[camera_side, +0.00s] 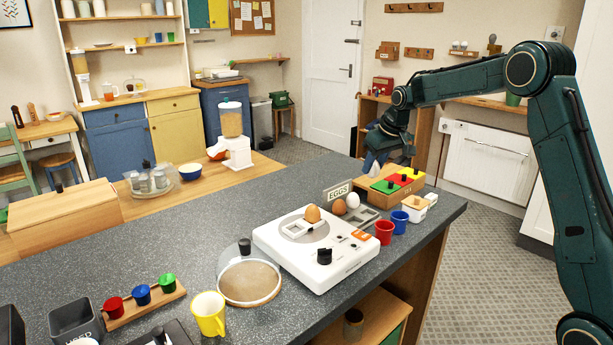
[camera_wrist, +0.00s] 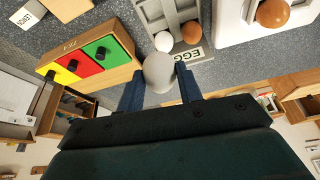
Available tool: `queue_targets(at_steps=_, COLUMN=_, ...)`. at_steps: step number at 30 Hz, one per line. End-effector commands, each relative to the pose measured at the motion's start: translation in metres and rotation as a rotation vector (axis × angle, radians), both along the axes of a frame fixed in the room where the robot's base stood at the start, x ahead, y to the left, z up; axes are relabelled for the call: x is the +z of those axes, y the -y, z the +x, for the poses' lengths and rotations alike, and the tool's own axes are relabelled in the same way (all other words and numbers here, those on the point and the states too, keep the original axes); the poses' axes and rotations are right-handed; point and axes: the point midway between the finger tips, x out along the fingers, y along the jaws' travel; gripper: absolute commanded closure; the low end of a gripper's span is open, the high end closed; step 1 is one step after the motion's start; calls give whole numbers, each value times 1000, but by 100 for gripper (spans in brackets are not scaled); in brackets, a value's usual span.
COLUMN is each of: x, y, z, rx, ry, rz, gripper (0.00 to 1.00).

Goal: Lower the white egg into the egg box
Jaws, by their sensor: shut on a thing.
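In the wrist view, my gripper (camera_wrist: 158,88) is shut on a pale, shaded white egg (camera_wrist: 158,72) between its blue fingers. The grey egg box (camera_side: 367,216) lies on the counter, beyond the held egg in the wrist view (camera_wrist: 183,14). It holds another white egg (camera_side: 353,199) and a brown egg (camera_side: 339,207) side by side, with empty space beyond them. The EGGS sign (camera_side: 338,191) stands at its back edge.
A wooden box with red, yellow and green panels (camera_wrist: 88,58) is close beside my gripper. A white machine (camera_side: 322,252) carries another brown egg (camera_side: 313,214). Red (camera_side: 384,232) and blue (camera_side: 400,222) cups stand in front of the egg box. The counter's back left is clear.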

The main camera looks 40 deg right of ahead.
Motion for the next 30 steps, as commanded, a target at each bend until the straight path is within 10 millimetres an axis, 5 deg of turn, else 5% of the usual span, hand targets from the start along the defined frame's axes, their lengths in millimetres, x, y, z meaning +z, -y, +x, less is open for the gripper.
queue_targets(at_steps=30, x=-33, y=0, z=0, rx=0, ry=0, rz=0, gripper=73)
